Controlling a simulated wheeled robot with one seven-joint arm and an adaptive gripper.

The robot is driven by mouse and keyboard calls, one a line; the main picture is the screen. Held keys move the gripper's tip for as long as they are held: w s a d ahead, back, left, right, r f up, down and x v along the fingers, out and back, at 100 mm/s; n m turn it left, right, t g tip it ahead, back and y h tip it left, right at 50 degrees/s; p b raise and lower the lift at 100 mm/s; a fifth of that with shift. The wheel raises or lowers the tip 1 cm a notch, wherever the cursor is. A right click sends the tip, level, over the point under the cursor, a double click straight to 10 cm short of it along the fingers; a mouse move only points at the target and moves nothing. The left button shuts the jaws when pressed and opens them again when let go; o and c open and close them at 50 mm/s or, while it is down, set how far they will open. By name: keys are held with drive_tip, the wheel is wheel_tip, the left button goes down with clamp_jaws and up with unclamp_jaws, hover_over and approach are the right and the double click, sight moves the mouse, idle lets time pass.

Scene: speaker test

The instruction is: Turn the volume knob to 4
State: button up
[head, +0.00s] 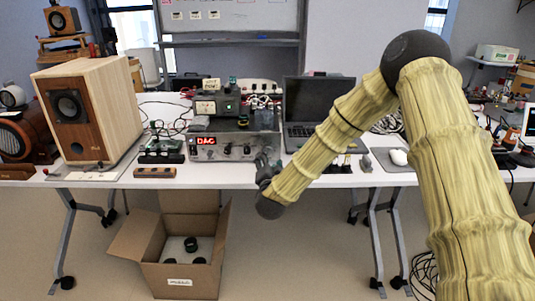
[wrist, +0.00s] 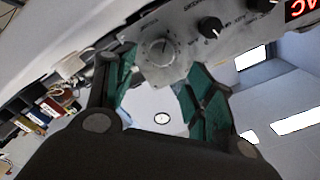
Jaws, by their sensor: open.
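The grey device (head: 222,151) with a red DAC display (head: 206,141) stands on the white table, its knobs facing front. In the wrist view its panel is tilted, with a large silver round knob (wrist: 160,50) and smaller black knobs, one of them (wrist: 210,27) beside it. I cannot read the silver knob's label or scale. My gripper (head: 266,160) is in front of the device's right side. In the wrist view my gripper (wrist: 160,66) is open, its teal-padded fingers spread to either side of the silver knob. I cannot tell whether they touch it.
A wooden speaker (head: 90,112) stands at the left and an open laptop (head: 316,108) to the right of the device. A mouse (head: 398,157) lies farther right. An open cardboard box (head: 180,281) is on the floor below.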

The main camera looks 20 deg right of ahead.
drive_tip(key=x, duration=0.6)
drive_tip(key=shift+w+f, duration=0.1)
drive_tip(key=shift+w, duration=0.2)
drive_tip(key=c, duration=1)
